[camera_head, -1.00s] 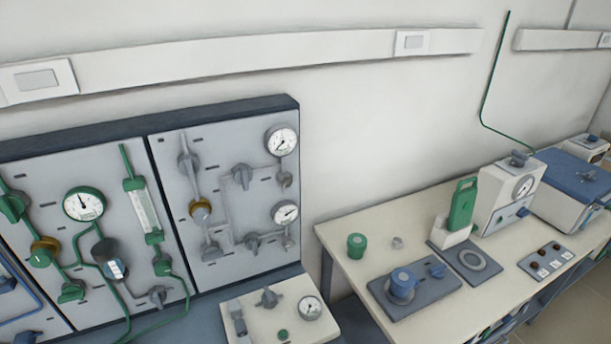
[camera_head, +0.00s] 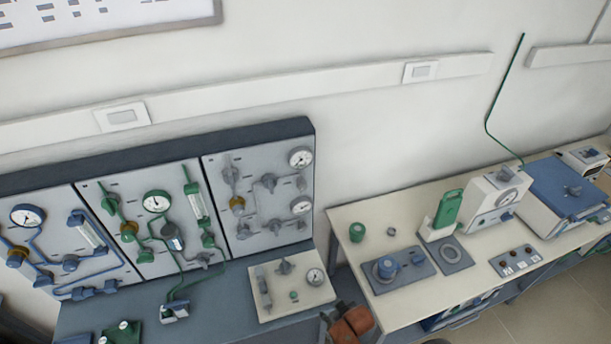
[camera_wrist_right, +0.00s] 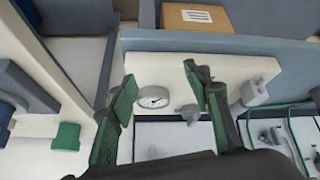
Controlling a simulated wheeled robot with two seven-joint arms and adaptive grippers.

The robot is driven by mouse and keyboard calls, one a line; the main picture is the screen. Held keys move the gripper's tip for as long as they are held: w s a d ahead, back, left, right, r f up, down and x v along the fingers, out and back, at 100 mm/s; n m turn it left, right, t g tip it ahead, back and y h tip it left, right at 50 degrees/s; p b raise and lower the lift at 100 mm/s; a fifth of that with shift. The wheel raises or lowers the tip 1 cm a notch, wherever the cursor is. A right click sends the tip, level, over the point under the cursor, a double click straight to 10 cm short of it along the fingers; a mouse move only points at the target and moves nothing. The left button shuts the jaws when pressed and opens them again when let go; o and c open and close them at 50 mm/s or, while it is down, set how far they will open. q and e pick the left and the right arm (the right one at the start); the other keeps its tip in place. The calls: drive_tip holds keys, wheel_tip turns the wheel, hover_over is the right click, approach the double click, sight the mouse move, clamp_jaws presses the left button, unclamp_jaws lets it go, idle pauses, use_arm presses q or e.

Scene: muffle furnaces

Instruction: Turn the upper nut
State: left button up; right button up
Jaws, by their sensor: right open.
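In the head view, a grey wall panel (camera_head: 262,228) carries gauges, grey valves and a brass-coloured nut (camera_head: 237,203) on its left side. A blue-piped panel to the left has another brass nut (camera_head: 17,257). I cannot tell which is the upper nut. My left gripper is not seen.
Green parts (camera_head: 124,332) sit on the grey bench at lower left. A brown box (camera_wrist_right: 197,18) shows in the wrist view.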

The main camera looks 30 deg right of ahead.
drive_tip(key=w+d+r+t+p, duration=0.1)
drive_tip(key=w+r+t+p, duration=0.25)
drive_tip(key=w+r, duration=0.75)
drive_tip(key=t+h+p, duration=0.3)
drive_tip(key=t+p, duration=0.2)
drive_tip(key=t, duration=0.3)
approach(303, 188)
drive_tip(key=shift+g+h, duration=0.25)
drive_tip(key=shift+h, duration=0.15)
drive_tip(key=b+x, duration=0.2)
drive_tip(key=x, duration=0.5)
drive_tip(key=shift+w+a+r, duration=0.1)
drive_tip(key=shift+w+a, duration=0.05)
drive_tip(key=shift+w, duration=0.6)
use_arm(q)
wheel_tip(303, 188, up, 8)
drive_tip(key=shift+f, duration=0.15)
use_arm(e)
drive_tip(key=shift+r, duration=0.1)
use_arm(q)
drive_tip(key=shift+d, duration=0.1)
use_arm(e)
drive_tip(key=shift+c, duration=0.4)
drive_tip(key=c, duration=1.1)
